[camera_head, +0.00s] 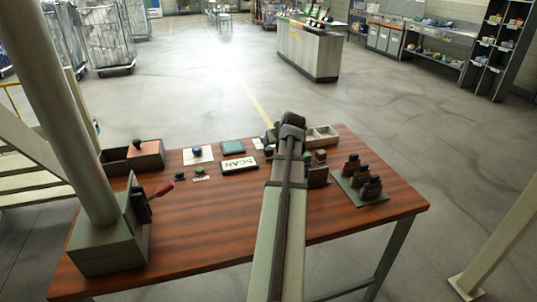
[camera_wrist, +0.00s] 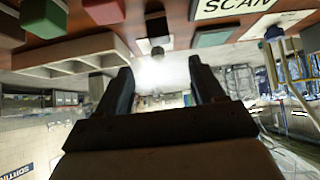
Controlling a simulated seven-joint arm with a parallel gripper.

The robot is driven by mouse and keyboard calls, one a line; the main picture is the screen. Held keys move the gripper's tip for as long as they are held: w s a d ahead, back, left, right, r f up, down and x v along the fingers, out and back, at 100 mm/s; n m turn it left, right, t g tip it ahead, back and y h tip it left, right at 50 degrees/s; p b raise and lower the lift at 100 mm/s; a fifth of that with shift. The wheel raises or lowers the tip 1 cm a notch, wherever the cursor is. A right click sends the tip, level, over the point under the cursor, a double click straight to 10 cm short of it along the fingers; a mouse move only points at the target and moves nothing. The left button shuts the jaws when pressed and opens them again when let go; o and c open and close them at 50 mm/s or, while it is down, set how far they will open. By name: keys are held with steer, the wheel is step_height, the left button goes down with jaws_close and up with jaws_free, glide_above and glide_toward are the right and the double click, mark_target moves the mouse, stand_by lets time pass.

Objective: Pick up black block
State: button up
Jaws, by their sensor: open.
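A black block (camera_wrist: 104,10) shows at the top of the wrist view, on the brown table, cut by the frame edge. In the head view my arm covers much of this area, and I cannot surely pick the block out there. My gripper (camera_wrist: 160,72) is open and empty, its two dark fingers apart and pointing past the table's far edge. In the head view my gripper (camera_head: 292,120) is near the far edge, left of a pale divided tray (camera_head: 333,138). The block is apart from the fingers.
A green block (camera_head: 308,156) and a red block (camera_head: 320,155) lie close by, right of my arm. The SCAN sign (camera_head: 240,165) and a teal pad (camera_head: 233,147) lie left. A rack of dark items (camera_head: 345,186) stands right.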

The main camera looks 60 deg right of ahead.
mark_target(269, 148)
steer(key=x, duration=0.7)
steer(key=shift+w+d+f, duration=0.1)
steer(key=shift+w+f, duration=0.05)
steer(key=shift+x, duration=3.1)
steer(key=shift+f, duration=0.15)
steer(key=c, duration=1.1)
